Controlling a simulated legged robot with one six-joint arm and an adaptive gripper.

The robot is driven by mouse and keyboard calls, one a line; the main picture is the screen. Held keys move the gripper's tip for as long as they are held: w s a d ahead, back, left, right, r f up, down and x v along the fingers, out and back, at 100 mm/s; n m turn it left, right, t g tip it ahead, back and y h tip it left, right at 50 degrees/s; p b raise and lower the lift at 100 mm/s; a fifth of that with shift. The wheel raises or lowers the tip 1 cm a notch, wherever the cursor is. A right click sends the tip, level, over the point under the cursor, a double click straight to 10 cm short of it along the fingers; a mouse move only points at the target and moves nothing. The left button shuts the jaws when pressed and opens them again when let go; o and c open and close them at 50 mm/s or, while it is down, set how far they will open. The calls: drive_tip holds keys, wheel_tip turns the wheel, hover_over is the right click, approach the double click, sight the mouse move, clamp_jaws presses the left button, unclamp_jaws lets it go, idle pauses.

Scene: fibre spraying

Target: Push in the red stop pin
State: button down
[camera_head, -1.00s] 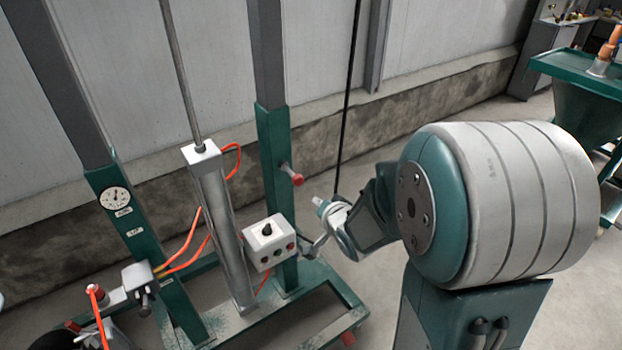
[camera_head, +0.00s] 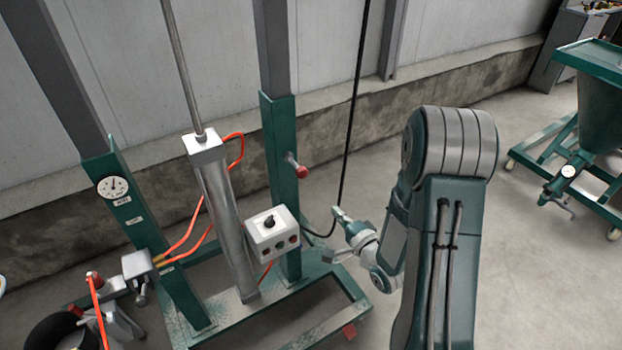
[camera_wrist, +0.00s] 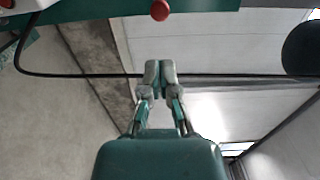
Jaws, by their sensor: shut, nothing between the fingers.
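The red stop pin (camera_head: 301,171) is a round red knob that sticks out on a short shank from the right green post (camera_head: 280,150). It also shows at the top edge of the wrist view (camera_wrist: 160,10). My gripper (camera_head: 339,213) is to the right of the pin and lower in the head view, apart from it. In the wrist view my gripper (camera_wrist: 159,68) has its two fingertips together with nothing between them, and the pin is above them with a clear gap. How far the pin sits in the post cannot be told.
A white control box (camera_head: 272,235) with a black knob and buttons is left of my gripper. A black cable (camera_head: 352,110) hangs behind the gripper. A grey cylinder (camera_head: 222,215) and orange hoses stand farther left. A green hopper cart (camera_head: 600,110) is at right.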

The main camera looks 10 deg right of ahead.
sight(304, 175)
drive_tip(key=x, duration=1.4)
drive_tip(key=shift+f, duration=0.1)
drive_tip(key=x, duration=0.5)
idle(0.3)
